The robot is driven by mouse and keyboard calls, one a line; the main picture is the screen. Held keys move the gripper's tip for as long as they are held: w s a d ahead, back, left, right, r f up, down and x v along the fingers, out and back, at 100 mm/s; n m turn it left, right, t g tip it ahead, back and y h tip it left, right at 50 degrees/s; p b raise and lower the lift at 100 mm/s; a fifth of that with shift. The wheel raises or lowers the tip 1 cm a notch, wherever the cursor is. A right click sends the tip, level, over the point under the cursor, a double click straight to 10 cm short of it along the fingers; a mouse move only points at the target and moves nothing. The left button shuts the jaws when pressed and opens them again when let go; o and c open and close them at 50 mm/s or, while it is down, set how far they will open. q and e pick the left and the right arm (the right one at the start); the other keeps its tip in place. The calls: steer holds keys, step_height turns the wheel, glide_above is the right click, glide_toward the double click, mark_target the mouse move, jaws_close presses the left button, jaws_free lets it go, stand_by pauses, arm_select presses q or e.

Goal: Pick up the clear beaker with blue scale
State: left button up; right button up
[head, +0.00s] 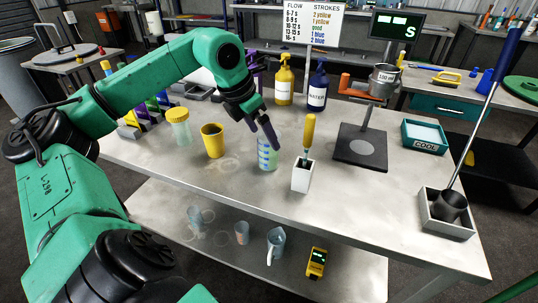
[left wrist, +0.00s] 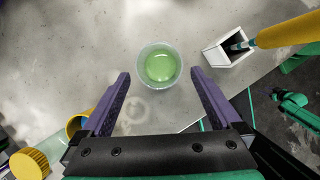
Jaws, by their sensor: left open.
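The clear beaker with blue scale (head: 267,155) stands upright on the metal table, with green liquid inside. In the left wrist view the beaker (left wrist: 159,65) shows from above as a round rim, ahead of and between the fingertips. My left gripper (head: 263,127) is above and close to the beaker in the head view, its purple fingers angled down. In the left wrist view the left gripper (left wrist: 160,75) is open and empty, with a finger on each side. My right gripper is not in view.
A white holder (head: 302,175) with a yellow-handled tool stands close right of the beaker. A yellow cup (head: 213,141) and a yellow-lidded jar (head: 179,126) stand to the left. Pump bottles (head: 285,80) stand behind. A stand with a dark base (head: 360,148) is at right.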

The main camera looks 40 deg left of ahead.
mark_target(272, 152)
arm_select(q)
steer(key=p+x, duration=0.1)
steer(key=x, duration=0.7)
steer(key=shift+a+f, duration=0.1)
steer(key=shift+f, duration=0.15)
steer(key=c, duration=1.4)
step_height(272, 152, up, 20)
steer(key=p, duration=0.6)
steer(key=shift+r+p, duration=0.1)
steer(key=shift+p, duration=0.3)
steer(key=shift+c, duration=0.2)
